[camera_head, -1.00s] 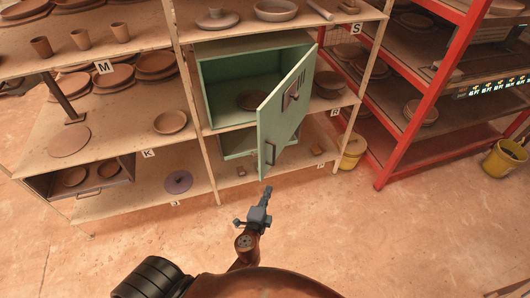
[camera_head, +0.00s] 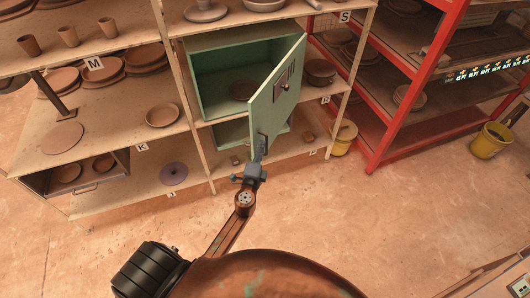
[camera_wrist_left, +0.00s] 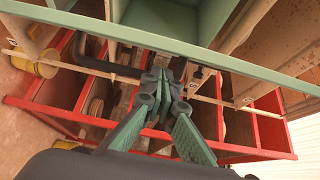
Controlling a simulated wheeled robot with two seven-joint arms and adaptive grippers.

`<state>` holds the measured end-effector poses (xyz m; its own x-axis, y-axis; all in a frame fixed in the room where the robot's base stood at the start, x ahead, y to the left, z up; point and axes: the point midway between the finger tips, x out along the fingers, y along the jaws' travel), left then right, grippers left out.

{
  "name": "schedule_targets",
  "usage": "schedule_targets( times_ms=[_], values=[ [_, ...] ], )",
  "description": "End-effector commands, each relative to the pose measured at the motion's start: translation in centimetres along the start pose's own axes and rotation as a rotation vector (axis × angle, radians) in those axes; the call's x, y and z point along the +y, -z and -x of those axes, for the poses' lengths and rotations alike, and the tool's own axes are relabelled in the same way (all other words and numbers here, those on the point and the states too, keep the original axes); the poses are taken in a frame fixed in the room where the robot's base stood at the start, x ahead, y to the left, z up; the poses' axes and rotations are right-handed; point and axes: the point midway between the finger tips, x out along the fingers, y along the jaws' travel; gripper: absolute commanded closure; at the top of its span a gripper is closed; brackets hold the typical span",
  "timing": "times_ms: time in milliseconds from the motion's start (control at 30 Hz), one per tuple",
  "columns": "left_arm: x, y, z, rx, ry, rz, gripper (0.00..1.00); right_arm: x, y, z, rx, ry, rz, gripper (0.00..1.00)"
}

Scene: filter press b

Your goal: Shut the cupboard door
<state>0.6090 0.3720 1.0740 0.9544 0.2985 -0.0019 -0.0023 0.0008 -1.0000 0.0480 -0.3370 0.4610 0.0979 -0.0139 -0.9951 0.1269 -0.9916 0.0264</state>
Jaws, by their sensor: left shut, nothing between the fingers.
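The green cupboard (camera_head: 197,86) stands on the middle shelf of the wooden rack. Its door (camera_head: 270,103) is open, swung out towards me from the right side, with a dark knob plate and a dark handle (camera_head: 263,142) low near the free edge. My left gripper (camera_head: 258,154) is shut and empty, at the lower free corner of the door by the handle. In the left wrist view its fingers (camera_wrist_left: 161,82) overlap the green door edge (camera_wrist_left: 180,56); I cannot tell whether they touch. My right gripper is out of view.
The wooden rack holds plates, bowls (camera_head: 162,115) and cups around the cupboard. A red rack (camera_head: 401,100) stands on the right, with yellow buckets (camera_head: 343,138) on the floor nearby. The floor before the racks is clear.

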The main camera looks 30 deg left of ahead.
Motion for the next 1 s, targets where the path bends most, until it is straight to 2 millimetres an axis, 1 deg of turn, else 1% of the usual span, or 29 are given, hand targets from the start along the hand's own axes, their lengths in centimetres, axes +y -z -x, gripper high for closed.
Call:
schedule_targets(
  times_ms=[100, 200, 567, 733, 867, 1000],
  values=[
    [0.0, -1.1, -0.3, 0.0, 0.0, -0.002, 1.0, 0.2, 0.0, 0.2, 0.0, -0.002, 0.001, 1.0],
    [0.0, -1.4, -0.3, 0.0, 0.0, 0.0, 1.0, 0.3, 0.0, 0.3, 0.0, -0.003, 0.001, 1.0],
    [0.0, -1.5, -0.3, 0.001, 0.0, 0.001, 1.0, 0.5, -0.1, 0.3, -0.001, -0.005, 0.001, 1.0],
    [0.1, -2.0, -0.5, 0.011, 0.0, -0.002, 1.0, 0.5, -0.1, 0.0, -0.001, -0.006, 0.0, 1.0],
    [0.2, -3.1, -0.8, 0.033, 0.001, -0.002, 1.0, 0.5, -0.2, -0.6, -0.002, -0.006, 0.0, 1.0],
    [0.2, -5.0, -1.5, 0.076, 0.002, -0.007, 1.0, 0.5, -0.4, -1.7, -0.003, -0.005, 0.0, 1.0]
  ],
)
